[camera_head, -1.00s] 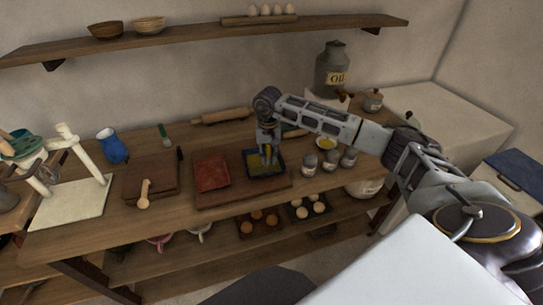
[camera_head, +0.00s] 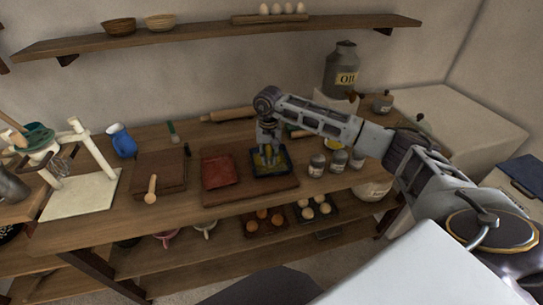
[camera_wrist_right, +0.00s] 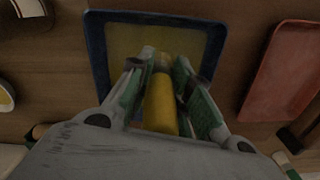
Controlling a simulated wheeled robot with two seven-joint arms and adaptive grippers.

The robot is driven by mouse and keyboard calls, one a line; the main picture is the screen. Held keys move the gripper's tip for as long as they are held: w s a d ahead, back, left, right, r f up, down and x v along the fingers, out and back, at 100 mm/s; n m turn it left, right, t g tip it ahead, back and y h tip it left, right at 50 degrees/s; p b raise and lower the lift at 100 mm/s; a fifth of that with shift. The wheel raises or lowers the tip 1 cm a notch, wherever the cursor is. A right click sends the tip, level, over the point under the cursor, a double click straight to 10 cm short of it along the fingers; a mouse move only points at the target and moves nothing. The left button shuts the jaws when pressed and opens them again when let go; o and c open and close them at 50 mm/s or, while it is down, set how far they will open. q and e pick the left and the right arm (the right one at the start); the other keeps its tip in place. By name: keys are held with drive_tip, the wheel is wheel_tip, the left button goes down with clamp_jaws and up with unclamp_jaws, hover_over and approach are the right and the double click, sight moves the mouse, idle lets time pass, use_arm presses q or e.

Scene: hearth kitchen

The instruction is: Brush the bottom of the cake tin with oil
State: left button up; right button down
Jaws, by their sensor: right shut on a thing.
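The blue square cake tin (camera_head: 287,172) sits on a wooden board, with a yellowish bottom. It also shows in the right wrist view (camera_wrist_right: 97,58). My right gripper (camera_head: 268,157) points down over the tin. In the wrist view its green-padded fingers (camera_wrist_right: 163,70) are shut on a yellow handle (camera_wrist_right: 160,103), which I take to be the brush's. The brush's tip is hidden, so I cannot tell whether it touches the tin's bottom. A bowl with yellow liquid (camera_wrist_right: 4,98) is partly visible at the wrist view's left edge. My left gripper is out of view.
A red tin (camera_head: 219,172) shares the board (camera_head: 230,196), left of the blue one. Several grey jars (camera_head: 317,165) stand to the right. A rolling pin (camera_head: 228,115) lies behind.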

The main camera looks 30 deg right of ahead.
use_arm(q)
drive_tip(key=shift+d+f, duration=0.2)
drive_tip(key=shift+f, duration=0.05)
use_arm(e)
drive_tip(key=shift+w+a, duration=0.2)
drive_tip(key=shift+a, duration=0.4)
drive_tip(key=shift+w+a, duration=0.2)
drive_tip(key=shift+a, duration=0.35)
drive_tip(key=shift+s, duration=0.1)
drive_tip(key=shift+s+a, duration=0.25)
drive_tip(key=shift+s, duration=0.5)
drive_tip(key=shift+s+a, duration=0.2)
drive_tip(key=shift+s, duration=0.5)
use_arm(q)
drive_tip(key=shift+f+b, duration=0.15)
drive_tip(key=shift+b, duration=0.2)
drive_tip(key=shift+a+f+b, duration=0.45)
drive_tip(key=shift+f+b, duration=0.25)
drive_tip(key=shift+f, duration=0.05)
use_arm(e)
drive_tip(key=shift+w+d, duration=0.25)
drive_tip(key=shift+w, duration=0.55)
drive_tip(key=shift+w+d, duration=0.2)
drive_tip(key=shift+w, duration=0.6)
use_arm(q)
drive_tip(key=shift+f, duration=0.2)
use_arm(e)
drive_tip(key=shift+f, duration=0.1)
